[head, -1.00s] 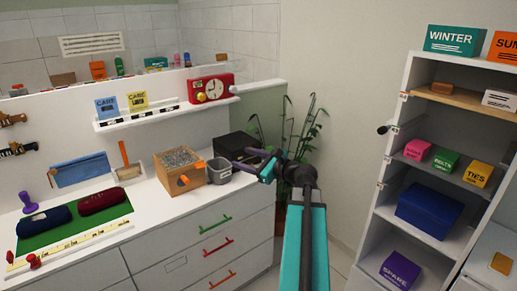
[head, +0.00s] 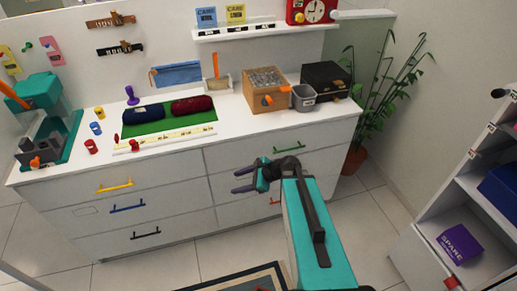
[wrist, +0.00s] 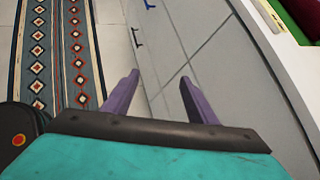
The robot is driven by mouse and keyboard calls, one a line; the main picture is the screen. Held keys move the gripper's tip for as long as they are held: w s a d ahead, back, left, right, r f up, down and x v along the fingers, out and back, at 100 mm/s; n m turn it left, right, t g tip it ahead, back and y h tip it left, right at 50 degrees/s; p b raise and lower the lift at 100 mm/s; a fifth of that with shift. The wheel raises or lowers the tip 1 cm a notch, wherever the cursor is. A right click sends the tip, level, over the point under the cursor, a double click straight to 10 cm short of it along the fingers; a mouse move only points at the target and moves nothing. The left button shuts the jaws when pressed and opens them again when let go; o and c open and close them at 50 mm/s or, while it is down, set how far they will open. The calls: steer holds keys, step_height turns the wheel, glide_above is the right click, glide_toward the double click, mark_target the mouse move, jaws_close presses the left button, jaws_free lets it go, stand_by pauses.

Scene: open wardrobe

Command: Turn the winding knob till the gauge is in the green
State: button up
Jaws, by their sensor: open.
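I cannot tell whether these are the task's gauge and knob, and no green zone or needle reading is clear. A wooden box (head: 256,98) with an orange knob-like part (head: 267,100) stands on the dresser top. My gripper (head: 238,182) is open and empty, low in front of the drawers, apart from both boxes. The wrist view shows its purple fingers (wrist: 159,77) spread, with nothing between.
The white dresser (head: 180,165) has protruding drawer handles. A grey cup (head: 303,98) and black box (head: 327,82) stand right of the wooden box. A plant (head: 385,95) and open wardrobe (head: 470,195) are at right. A patterned rug (wrist: 65,55) lies on the floor.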

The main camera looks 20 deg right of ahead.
steer(key=s+a+f+n+g+h+p, duration=0.1)
steer(key=s+a+f+n+g, duration=0.3)
steer(key=s+a+f, duration=0.3)
steer(key=s+a+f+n+g+h, duration=0.1)
steer(key=s+a+f+n+g, duration=0.3)
steer(key=s+f, duration=0.55)
steer(key=s+d+f+n+g+h, duration=0.2)
steer(key=s+d+f+n+h, duration=0.1)
steer(key=s+n, duration=0.4)
steer(key=s+d+f+n+g+h, duration=0.2)
steer(key=s+d+f+n+h, duration=0.1)
steer(key=s+n, duration=0.4)
steer(key=shift+s+n+p, duration=0.35)
steer(key=shift+s+n, duration=0.05)
steer(key=shift+s, duration=1.45)
steer(key=c, duration=0.6)
steer(key=shift+o, duration=0.2)
